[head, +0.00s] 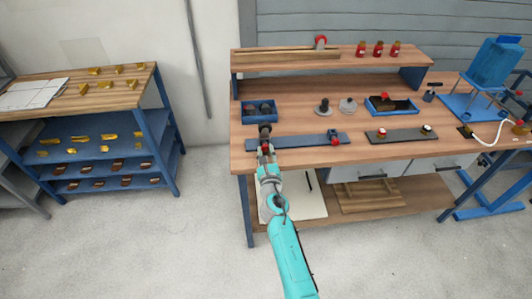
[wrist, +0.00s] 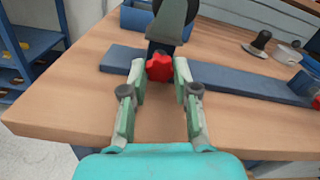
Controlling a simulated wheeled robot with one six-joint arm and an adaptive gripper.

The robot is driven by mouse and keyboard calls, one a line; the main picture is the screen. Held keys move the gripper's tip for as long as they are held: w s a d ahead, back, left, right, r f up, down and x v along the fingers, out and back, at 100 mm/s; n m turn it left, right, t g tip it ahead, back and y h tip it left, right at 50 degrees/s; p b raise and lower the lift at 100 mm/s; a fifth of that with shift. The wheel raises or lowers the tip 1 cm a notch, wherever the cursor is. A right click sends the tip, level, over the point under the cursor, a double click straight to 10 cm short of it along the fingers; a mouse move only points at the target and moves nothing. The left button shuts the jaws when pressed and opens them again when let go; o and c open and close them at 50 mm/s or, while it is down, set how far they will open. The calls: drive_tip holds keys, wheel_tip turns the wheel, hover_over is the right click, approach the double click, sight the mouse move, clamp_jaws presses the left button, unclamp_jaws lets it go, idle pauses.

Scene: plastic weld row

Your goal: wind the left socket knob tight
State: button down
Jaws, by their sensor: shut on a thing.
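The left socket knob, a red lobed knob (wrist: 160,67), sits on the front of a dark upright socket holder (wrist: 172,24) at the left end of a blue-grey bar (wrist: 235,77). In the head view the left knob (head: 266,148) is small and partly hidden by my gripper (head: 265,152). My gripper (wrist: 160,70) comes from the front edge of the bench, with a finger on each side of the red knob, shut on it. A second holder (head: 332,133) with a red knob (head: 335,141) stands near the bar's right end.
A blue bin (head: 259,111) stands behind the left holder. Grey round parts (head: 324,106) and a blue tray (head: 392,106) lie further right. The bench front edge (wrist: 60,133) is clear.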

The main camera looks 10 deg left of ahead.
drive_tip(key=shift+m, duration=0.3)
drive_tip(key=m, duration=0.4)
drive_tip(key=shift+m, duration=2.4)
drive_tip(key=c, duration=0.9)
unclamp_jaws()
drive_tip(key=shift+o, duration=0.2)
